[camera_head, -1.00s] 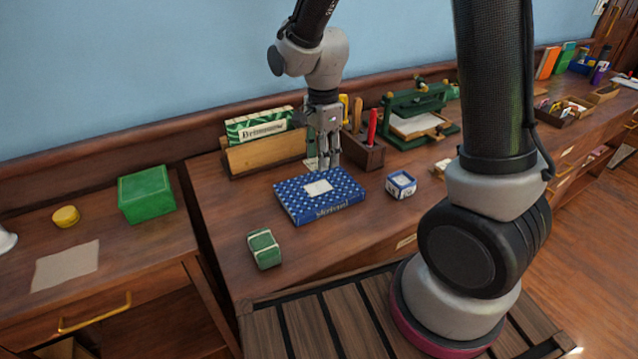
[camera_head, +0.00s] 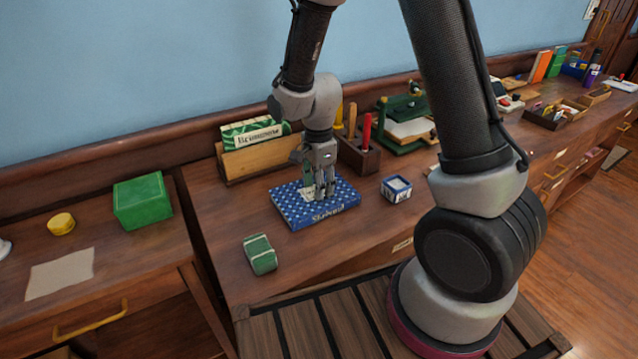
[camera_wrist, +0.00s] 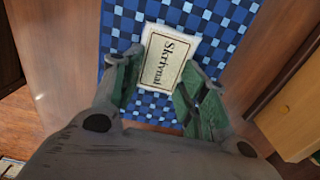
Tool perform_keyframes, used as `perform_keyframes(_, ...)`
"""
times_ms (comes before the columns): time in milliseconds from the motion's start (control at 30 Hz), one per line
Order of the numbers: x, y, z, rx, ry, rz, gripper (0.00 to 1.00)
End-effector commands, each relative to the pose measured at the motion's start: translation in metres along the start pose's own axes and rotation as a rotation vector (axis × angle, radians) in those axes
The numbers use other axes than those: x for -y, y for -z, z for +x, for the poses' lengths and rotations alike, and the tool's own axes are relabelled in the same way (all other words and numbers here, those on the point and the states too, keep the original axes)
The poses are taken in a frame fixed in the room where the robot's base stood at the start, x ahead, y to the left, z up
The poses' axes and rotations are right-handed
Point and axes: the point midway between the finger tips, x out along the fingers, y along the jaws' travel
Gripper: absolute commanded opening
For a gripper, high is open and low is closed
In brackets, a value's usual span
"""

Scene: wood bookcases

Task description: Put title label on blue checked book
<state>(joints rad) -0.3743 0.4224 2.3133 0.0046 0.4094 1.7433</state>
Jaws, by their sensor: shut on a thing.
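The blue checked book (camera_head: 341,192) lies flat on the desk, title lettering on its spine. It fills the background of the wrist view (camera_wrist: 225,27). My gripper (camera_head: 322,192) points down over the middle of its cover. In the wrist view, my gripper (camera_wrist: 161,85) is shut on the title label (camera_wrist: 162,62), a cream card with a dark border reading roughly "Skrivnal". The label is over the checked cover; I cannot tell whether it touches it. Green patches show on the inner sides of both fingers. The fingers partly hide the cover in the head view.
A wooden holder (camera_head: 248,162) with green patterned books stands behind. A tool box (camera_head: 360,157) and green press (camera_head: 405,112) are behind right. A small blue-white box (camera_head: 396,188) is right, a green block (camera_head: 260,254) front left. Bare desk (camera_head: 225,215) lies left of the book.

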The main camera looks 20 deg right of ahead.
Motion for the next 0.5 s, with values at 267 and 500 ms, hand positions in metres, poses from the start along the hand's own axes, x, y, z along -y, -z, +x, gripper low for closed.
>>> perform_keyframes(267,-0.0043,0.0,0.0086,-0.001,-0.012,0.001,0.6)
perform_keyframes(500,-0.0037,0.0,0.0074,-0.001,-0.01,0.001,0.6)
